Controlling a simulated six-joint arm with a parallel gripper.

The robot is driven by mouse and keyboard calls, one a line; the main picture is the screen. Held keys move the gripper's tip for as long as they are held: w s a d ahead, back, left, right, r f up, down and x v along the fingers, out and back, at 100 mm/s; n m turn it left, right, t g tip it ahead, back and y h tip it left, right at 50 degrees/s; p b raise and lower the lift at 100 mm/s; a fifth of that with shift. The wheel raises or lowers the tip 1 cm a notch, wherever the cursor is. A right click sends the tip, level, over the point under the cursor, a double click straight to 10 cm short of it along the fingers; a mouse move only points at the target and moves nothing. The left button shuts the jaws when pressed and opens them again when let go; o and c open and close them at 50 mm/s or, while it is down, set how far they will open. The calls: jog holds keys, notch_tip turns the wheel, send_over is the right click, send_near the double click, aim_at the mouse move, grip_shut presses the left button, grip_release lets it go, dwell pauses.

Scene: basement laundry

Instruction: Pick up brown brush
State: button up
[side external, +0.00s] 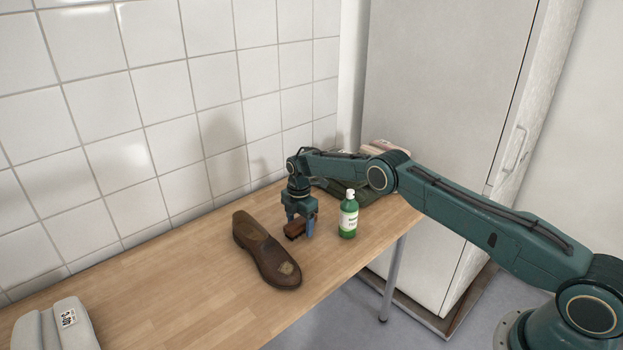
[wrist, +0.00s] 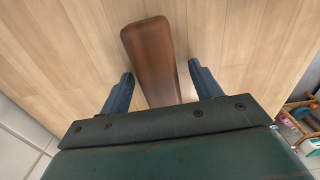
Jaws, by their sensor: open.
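The brown brush (side external: 295,228) lies on the wooden table, between the shoe and the green bottle. In the wrist view the brush (wrist: 155,60) shows as a long brown block pointing away from my gripper. My gripper (side external: 299,225) is directed down at the brush. In the wrist view my gripper (wrist: 159,85) is open, with one finger on each side of the brush and a visible gap on both sides. The near end of the brush is hidden behind the gripper body.
A brown shoe (side external: 266,250) lies left of the brush. A green bottle (side external: 348,216) with a white cap stands close on the right. Dark green cloth (side external: 372,190) lies behind. A grey object (side external: 56,325) sits at the table's left end. The tiled wall (side external: 160,120) runs behind the table (side external: 190,290).

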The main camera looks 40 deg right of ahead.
aim_at(300, 221)
jog(key=shift+c, duration=0.2)
jog(key=c, duration=1.1)
jog(key=shift+o, duration=0.2)
jog(key=shift+r, duration=0.15)
notch_tip(300, 221, up, 20)
